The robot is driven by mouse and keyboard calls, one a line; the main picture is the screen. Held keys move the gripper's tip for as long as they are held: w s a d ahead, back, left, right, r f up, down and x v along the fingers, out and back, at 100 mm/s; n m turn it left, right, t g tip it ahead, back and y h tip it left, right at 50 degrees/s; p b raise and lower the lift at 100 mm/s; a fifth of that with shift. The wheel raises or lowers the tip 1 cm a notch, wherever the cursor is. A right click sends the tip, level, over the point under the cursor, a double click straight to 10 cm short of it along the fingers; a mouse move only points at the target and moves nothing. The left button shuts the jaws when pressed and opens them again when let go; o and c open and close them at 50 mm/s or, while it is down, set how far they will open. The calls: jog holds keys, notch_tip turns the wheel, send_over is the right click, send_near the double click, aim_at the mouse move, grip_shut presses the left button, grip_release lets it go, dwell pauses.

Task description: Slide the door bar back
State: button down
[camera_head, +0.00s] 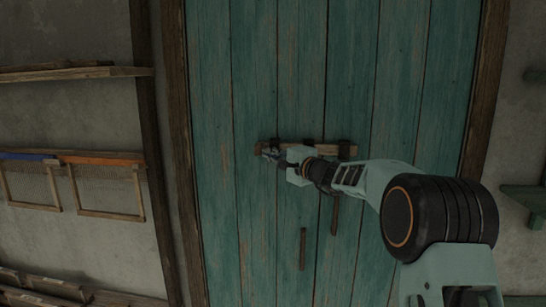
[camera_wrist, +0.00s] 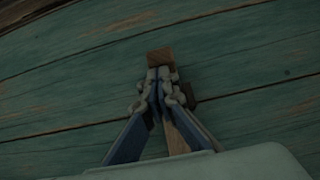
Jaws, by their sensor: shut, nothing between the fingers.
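The door bar (camera_head: 340,150) is a short wooden bar lying across the teal plank door (camera_head: 255,70), held by dark brackets (camera_head: 345,148). My gripper (camera_head: 268,153) is shut at the bar's left end, with nothing between its fingers. In the wrist view the shut fingertips (camera_wrist: 158,74) lie over the bar, and its end block (camera_wrist: 160,57) shows just beyond them. Whether the fingertips touch the bar, I cannot tell. My gripper and wrist hide part of the bar's middle in the head view.
Two vertical wooden strips (camera_head: 303,249) are on the door below the bar. Wooden posts frame the door. Shelves (camera_head: 75,73) and hanging wooden frames (camera_head: 108,190) are on the left wall, and a green ledge (camera_head: 525,198) is at the right. The upper door face is clear.

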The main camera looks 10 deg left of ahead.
jog(key=a+b, duration=0.4)
jog(key=a, duration=0.8)
jog(key=shift+w+a, duration=0.1)
jog(key=shift+a, duration=0.05)
jog(key=shift+b, duration=0.3)
